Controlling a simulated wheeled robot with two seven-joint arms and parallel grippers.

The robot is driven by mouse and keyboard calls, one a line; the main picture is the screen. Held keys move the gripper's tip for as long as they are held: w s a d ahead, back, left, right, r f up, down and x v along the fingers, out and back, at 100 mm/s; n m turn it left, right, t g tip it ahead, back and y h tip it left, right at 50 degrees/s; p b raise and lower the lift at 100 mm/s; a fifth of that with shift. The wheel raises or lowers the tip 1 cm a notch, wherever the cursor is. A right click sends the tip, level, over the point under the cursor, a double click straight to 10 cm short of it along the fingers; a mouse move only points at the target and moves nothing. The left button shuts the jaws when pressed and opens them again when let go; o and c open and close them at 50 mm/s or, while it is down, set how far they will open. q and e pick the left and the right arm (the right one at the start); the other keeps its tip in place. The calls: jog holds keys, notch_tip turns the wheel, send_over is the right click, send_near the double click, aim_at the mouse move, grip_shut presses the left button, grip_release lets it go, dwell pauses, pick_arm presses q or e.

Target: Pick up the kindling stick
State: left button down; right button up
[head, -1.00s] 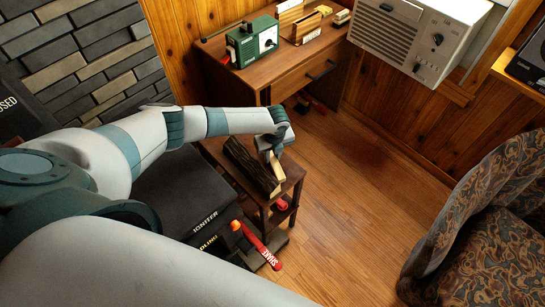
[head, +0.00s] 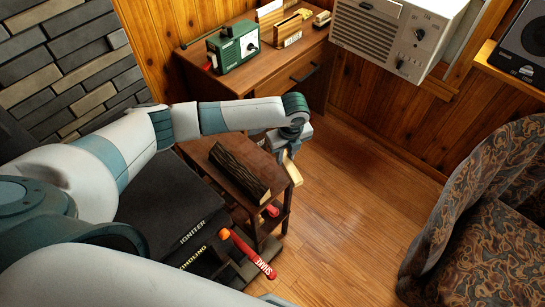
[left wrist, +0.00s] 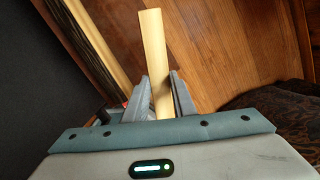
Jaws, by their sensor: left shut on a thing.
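My left gripper (head: 287,155) is shut on the kindling stick (head: 292,173), a pale, straight piece of wood. In the head view the stick shows partly below the gripper, by the right edge of the small wooden table. In the left wrist view the stick (left wrist: 153,45) stands out lengthwise between the two fingers (left wrist: 161,98), which press on its sides. It looks clear of the tabletop, though its height is hard to tell. My right gripper is not in view.
A bark-covered log (head: 238,170) lies on the small table (head: 207,171). A desk (head: 270,80) stands behind, a patterned armchair (head: 490,230) at right. Open floor (head: 350,210) lies between.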

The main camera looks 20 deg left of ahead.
aim_at(290, 160)
pick_arm(q)
jog(key=shift+d+r, duration=0.3)
jog(key=shift+d, duration=0.2)
jog(key=shift+d+r, duration=0.25)
jog(key=shift+d, duration=0.2)
jog(key=shift+s, duration=0.1)
jog(key=shift+r, duration=0.15)
jog(key=shift+r+p, duration=2.9)
jog(key=shift+p, duration=0.35)
jog(key=shift+r, duration=0.1)
